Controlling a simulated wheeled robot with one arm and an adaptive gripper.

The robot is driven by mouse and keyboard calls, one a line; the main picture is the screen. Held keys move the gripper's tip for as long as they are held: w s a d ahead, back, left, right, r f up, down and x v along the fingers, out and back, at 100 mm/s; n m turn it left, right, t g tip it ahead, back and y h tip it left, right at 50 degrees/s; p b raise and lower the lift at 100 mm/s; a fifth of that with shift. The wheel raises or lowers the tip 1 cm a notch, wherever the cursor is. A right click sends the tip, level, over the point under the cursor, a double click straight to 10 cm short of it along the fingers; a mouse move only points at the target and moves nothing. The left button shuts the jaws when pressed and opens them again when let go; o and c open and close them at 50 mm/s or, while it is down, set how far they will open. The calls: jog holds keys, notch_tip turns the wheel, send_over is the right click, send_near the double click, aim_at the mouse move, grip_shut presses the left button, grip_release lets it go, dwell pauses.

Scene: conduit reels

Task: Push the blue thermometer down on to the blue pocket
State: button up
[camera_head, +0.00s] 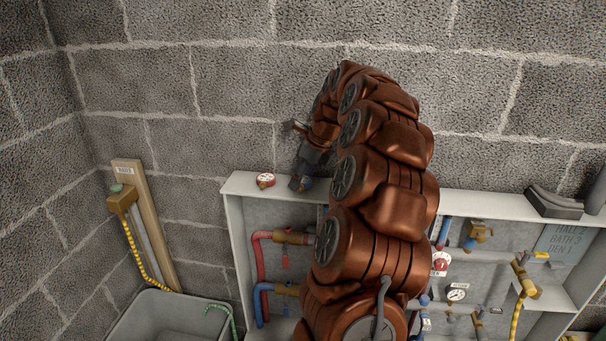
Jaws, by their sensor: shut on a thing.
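My gripper (302,182) is at the top edge of the grey cabinet, left of my arm, pointing down. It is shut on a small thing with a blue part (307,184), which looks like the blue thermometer. Most of it is hidden by the fingers, so its tilt and lower end do not show. I cannot make out the blue pocket; my arm covers the middle of the cabinet. A red-rimmed gauge (265,180) lies on the cabinet top, left of my gripper.
The open cabinet (237,232) holds red pipe (262,258), blue pipe (257,305), brass valves and a white dial (456,295). A dark holder (553,203) stands at top right. A grey tub (130,318) and wooden post (147,225) are at left.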

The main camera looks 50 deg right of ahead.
jog(key=shift+f, duration=0.25)
jog(key=o, duration=1.1)
jog(key=shift+s+d+r+b, duration=0.1)
jog(key=shift+r+b, duration=0.2)
jog(key=shift+b+v, duration=0.95)
jog(key=shift+v, duration=2.65)
jog(key=shift+r, duration=0.1)
jog(key=shift+a, duration=0.2)
